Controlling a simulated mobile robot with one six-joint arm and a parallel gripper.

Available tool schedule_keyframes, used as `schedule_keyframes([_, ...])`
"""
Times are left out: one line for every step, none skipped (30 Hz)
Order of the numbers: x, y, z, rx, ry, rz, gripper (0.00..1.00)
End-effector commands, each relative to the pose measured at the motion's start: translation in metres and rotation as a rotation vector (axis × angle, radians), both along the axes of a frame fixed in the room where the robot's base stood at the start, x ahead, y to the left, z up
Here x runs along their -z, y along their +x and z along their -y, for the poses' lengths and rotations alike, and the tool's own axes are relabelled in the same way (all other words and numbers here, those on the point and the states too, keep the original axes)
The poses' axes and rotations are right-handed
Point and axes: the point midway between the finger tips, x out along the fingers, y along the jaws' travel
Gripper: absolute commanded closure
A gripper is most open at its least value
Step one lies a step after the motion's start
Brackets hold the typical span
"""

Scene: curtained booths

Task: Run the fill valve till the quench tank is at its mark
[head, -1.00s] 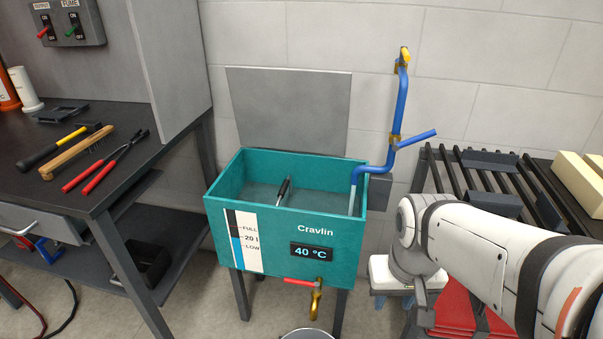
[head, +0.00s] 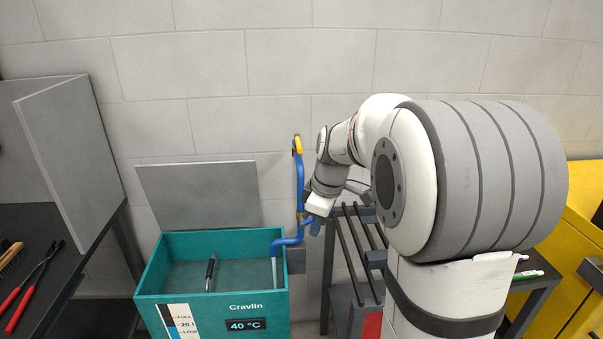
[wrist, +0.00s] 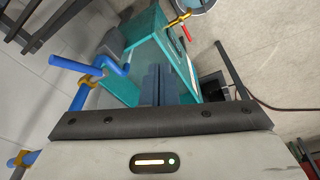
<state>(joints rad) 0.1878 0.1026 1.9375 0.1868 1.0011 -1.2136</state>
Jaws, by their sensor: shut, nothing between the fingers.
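The teal quench tank (head: 215,307) stands against the wall, its grey lid raised. The blue fill pipe (head: 299,180) bends down into the tank. The fill valve's blue lever (wrist: 70,64) sticks out crosswise from its brass body (wrist: 86,79) in the wrist view. My gripper (head: 313,224) is at the lever in the head view, partly hiding it. The fingers (wrist: 157,72) are shut and empty, beside the lever; contact cannot be told.
A dark rack (head: 352,250) stands right of the tank, under my arm. The black workbench (head: 85,229) with tools is at left. A red-handled drain tap (wrist: 186,33) is on the tank front. A yellow cabinet (head: 570,250) is at far right.

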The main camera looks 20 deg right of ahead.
Motion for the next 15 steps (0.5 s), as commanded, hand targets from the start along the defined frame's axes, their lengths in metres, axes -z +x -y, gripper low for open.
schedule_keyframes([-0.030, 0.018, 0.010, -0.067, 0.003, 0.012, 1.00])
schedule_keyframes([-0.039, 0.028, 0.015, -0.116, 0.003, 0.022, 1.00])
schedule_keyframes([-0.049, 0.040, 0.022, -0.178, 0.003, 0.037, 1.00])
schedule_keyframes([-0.056, 0.049, 0.027, -0.223, 0.003, 0.049, 1.00])
schedule_keyframes([-0.063, 0.058, 0.031, -0.266, 0.003, 0.060, 1.00])
schedule_keyframes([-0.070, 0.068, 0.038, -0.322, 0.001, 0.074, 1.00])
schedule_keyframes([-0.075, 0.075, 0.043, -0.359, 0.000, 0.085, 1.00])
schedule_keyframes([-0.079, 0.081, 0.046, -0.394, 0.000, 0.096, 1.00])
schedule_keyframes([-0.083, 0.088, 0.051, -0.436, -0.002, 0.107, 1.00])
schedule_keyframes([-0.086, 0.093, 0.055, -0.464, -0.003, 0.115, 1.00])
schedule_keyframes([-0.088, 0.096, 0.057, -0.487, -0.004, 0.122, 1.00])
schedule_keyframes([-0.090, 0.101, 0.060, -0.513, -0.006, 0.131, 1.00])
schedule_keyframes([-0.090, 0.103, 0.062, -0.530, -0.006, 0.136, 1.00])
schedule_keyframes([-0.091, 0.105, 0.063, -0.541, -0.007, 0.139, 1.00])
schedule_keyframes([-0.091, 0.107, 0.064, -0.554, -0.008, 0.144, 1.00])
